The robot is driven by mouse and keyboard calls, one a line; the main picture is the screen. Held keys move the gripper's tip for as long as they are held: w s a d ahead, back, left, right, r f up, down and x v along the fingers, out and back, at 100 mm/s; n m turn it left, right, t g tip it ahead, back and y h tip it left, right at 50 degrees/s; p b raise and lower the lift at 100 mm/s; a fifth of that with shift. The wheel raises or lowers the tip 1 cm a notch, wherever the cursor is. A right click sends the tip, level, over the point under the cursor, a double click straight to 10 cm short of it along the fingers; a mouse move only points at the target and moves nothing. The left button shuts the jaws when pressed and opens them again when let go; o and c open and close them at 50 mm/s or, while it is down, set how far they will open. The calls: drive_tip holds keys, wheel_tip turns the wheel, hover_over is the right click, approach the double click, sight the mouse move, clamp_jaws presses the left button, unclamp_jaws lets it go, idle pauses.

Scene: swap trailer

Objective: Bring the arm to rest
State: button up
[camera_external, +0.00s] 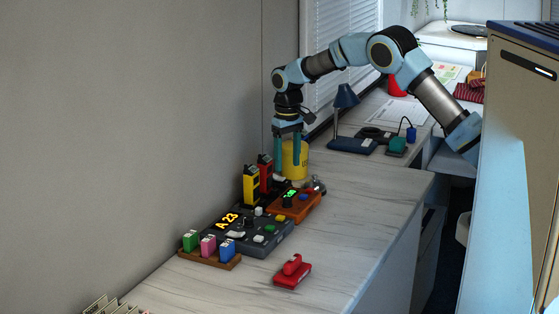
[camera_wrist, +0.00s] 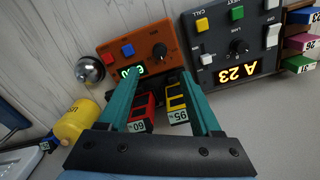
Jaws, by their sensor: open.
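My gripper (camera_external: 287,150) hangs from the bent arm, pointing down, above the back part of the counter. Its two teal fingers are apart, with nothing held between them. In the wrist view my gripper (camera_wrist: 163,95) shows open over a red handset (camera_wrist: 141,115) marked 60 and a yellow handset (camera_wrist: 178,105) marked 95. In the external view the yellow handset (camera_external: 250,185) and red handset (camera_external: 265,172) stand upright side by side, below and in front of the fingers. A yellow cylinder (camera_external: 301,160) stands just behind the fingers, partly covered by them.
A grey panel (camera_external: 262,240) reading A 23 and an orange box (camera_external: 300,203) sit near the handsets. A rack with green, pink and blue tags (camera_external: 208,254) and a red object (camera_external: 292,271) lie nearer. A blue lamp (camera_external: 345,110) stands behind. The counter's right side is clear.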

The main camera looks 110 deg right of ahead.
drive_tip(key=w+a+r+n, duration=0.1)
drive_tip(key=w+a+n, duration=0.25)
drive_tip(key=a, duration=1.05)
drive_tip(key=w+a+r+n, duration=0.1)
drive_tip(key=w+a+n, duration=0.3)
drive_tip(key=a, duration=1.1)
drive_tip(key=s+a+f+n, duration=0.1)
drive_tip(key=s+a, duration=0.4)
drive_tip(key=a, duration=0.6)
drive_tip(key=s+a+f+n+t, duration=0.1)
drive_tip(key=s+a+n, duration=0.3)
drive_tip(key=a, duration=0.7)
drive_tip(key=shift+s+a+f+t, duration=0.15)
drive_tip(key=shift+s+a+t, duration=0.15)
drive_tip(key=shift+s, duration=0.05)
drive_tip(key=shift+w, duration=0.1)
